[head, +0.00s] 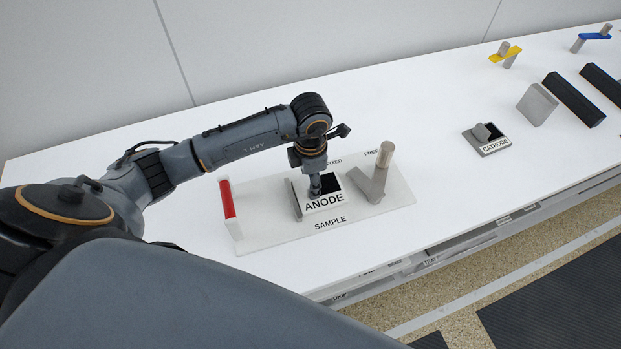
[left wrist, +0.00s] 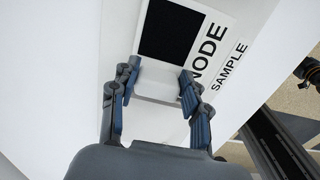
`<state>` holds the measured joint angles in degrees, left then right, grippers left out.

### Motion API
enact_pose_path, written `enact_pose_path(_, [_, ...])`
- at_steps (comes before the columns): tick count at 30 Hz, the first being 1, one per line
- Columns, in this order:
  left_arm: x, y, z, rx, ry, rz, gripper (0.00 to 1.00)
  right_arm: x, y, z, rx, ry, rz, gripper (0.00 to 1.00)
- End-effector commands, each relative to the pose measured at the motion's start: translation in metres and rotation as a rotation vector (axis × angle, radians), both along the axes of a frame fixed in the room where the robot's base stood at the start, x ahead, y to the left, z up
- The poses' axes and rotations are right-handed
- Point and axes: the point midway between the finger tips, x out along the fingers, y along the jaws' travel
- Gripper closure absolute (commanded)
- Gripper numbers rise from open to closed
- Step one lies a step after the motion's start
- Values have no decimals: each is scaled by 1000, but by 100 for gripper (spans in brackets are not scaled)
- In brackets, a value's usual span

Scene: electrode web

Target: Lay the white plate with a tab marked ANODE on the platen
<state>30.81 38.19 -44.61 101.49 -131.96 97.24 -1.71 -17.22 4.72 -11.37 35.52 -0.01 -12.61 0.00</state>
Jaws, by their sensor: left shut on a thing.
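The white plate (head: 325,204) with a black square and a tab marked ANODE is at the middle of the pale board (head: 270,233) marked SAMPLE, between its FIXED and FREE posts. The plate (left wrist: 225,12) also shows in the left wrist view, its black square in front of the fingers. My left gripper (head: 316,188) comes down on the plate from above. In the left wrist view, its fingers (left wrist: 158,86) are shut on a pale raised block of the plate. I cannot tell whether the plate touches the board beneath. My right gripper is not in view.
A red bar (head: 227,198) stands at the board's left end, and a grey lever with a round post (head: 384,160) at its right. White table between is clear.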

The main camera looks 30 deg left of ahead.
Motion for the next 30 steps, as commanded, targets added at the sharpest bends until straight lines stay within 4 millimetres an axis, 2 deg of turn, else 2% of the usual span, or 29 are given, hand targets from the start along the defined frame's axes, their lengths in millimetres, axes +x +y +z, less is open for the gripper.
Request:
enact_pose_path(2, [0, 0, -4, 0, -1, 0, 100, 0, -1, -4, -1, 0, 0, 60])
enact_pose_path(3, [0, 0, -2, 1, -1, 0, 48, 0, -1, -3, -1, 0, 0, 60])
enact_pose_path(6, [0, 0, -2, 0, 0, 0, 31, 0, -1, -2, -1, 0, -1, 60])
enact_pose_path(14, [0, 0, -2, 0, 0, 0, 31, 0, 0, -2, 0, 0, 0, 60])
enact_pose_path(19, [1, 0, 6, 0, -3, 0, 31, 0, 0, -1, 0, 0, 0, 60])
enact_pose_path(23, [1, 0, 28, 1, -6, -2, 31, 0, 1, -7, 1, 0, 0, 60])
enact_pose_path(30, [2, 0, 81, 0, -7, 0, 31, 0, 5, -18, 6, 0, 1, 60])
